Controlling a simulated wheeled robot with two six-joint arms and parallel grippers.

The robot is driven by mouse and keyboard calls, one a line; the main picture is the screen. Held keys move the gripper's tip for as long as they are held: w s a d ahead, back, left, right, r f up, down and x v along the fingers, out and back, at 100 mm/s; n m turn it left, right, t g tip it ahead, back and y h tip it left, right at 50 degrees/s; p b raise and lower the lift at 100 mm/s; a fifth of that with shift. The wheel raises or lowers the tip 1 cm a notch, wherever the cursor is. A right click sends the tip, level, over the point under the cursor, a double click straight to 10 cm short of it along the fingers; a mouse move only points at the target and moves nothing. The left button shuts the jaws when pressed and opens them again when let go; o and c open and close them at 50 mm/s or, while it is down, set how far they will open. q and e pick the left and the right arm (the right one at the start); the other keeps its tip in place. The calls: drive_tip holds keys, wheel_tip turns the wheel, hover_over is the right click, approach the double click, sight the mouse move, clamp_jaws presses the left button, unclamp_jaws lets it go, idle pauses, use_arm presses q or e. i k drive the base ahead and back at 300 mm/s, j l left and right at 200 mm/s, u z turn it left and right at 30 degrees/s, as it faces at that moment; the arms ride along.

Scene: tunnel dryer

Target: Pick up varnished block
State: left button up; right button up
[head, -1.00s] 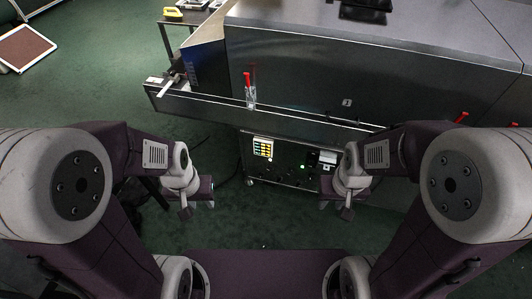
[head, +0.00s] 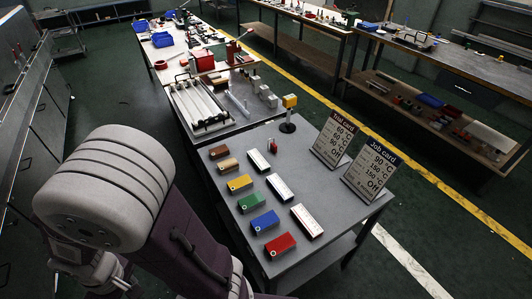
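A row of small blocks lies on the grey table (head: 335,200) in the head view. From far to near they are reddish-brown (head: 218,152), tan wood-coloured (head: 228,165), yellow (head: 239,184), green (head: 251,202), blue (head: 265,221) and red (head: 280,245). The brown and tan blocks look like wood; I cannot tell for sure which is varnished. No gripper touches any block in view. One of my arms fills the lower left, but neither gripper shows.
Three white-topped bars (head: 280,187) lie beside the blocks. A trial card (head: 333,140) and a job card (head: 371,172) stand at the table's right side. A yellow-topped post (head: 289,112) stands behind. A rack of tubes (head: 200,105) lies farther back.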

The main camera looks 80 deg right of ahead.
sight(222, 151)
drive_tip(key=i+l+z, duration=0.1)
drive_tip(key=z, duration=2.4)
drive_tip(key=i+j, duration=0.25)
drive_tip(key=j, duration=0.3)
drive_tip(key=i+j, duration=0.4)
drive_tip(key=i, duration=0.2)
drive_tip(key=i+j, duration=0.4)
drive_tip(key=i, duration=0.15)
